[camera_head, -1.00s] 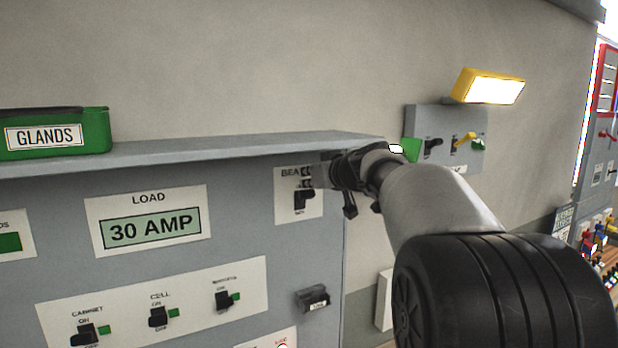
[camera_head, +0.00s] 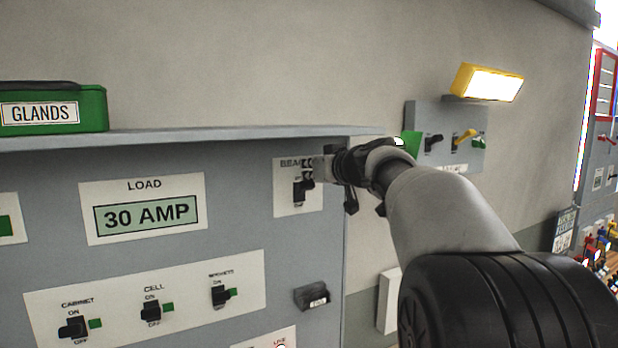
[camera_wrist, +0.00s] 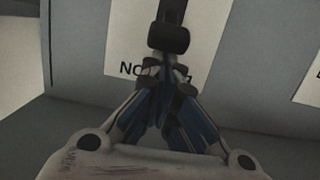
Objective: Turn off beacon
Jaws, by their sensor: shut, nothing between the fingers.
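The beacon switch is a black toggle (camera_head: 301,192) on a white plate (camera_head: 288,202) marked "BEA…", at the upper right of the grey panel. Its lever points down in the head view. My gripper (camera_head: 310,168) is shut and empty, right at the upper part of this plate, covering the end of the label. In the wrist view my gripper (camera_wrist: 168,75) has its fingertips together just by the black toggle (camera_wrist: 170,36). I cannot tell whether they touch it. The plate's lettering (camera_wrist: 130,70) is partly hidden behind the fingers.
The panel also carries a "30 AMP" load display (camera_head: 147,214) and a row of switches with green lights (camera_head: 150,310). A ledge (camera_head: 200,138) runs above, with a green "GLANDS" box (camera_head: 55,108). A lit yellow lamp (camera_head: 488,83) sits over a small switch box (camera_head: 420,120).

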